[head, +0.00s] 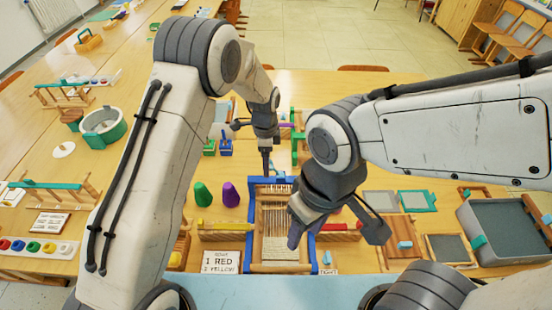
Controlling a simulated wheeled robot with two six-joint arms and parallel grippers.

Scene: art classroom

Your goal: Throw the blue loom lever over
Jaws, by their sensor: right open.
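A small table loom (281,268) with a blue and wooden frame and pale warp threads stands in the middle of the table in the head view. I cannot clearly pick out its blue lever; a small light blue piece (326,258) shows by the loom's front right corner. My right gripper (336,225) is open over the loom's right side, with its fingers spread and nothing seen between them. It hides part of the loom's right side. My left gripper (266,160) points down at the loom's far edge; its finger opening is unclear.
A green cone (202,195) and a purple cone (229,195) stand left of the loom. A lettered card (221,262) is at the front left. A grey tray (505,228) and flat frames lie right. A round green-rimmed pot (103,127) is far left.

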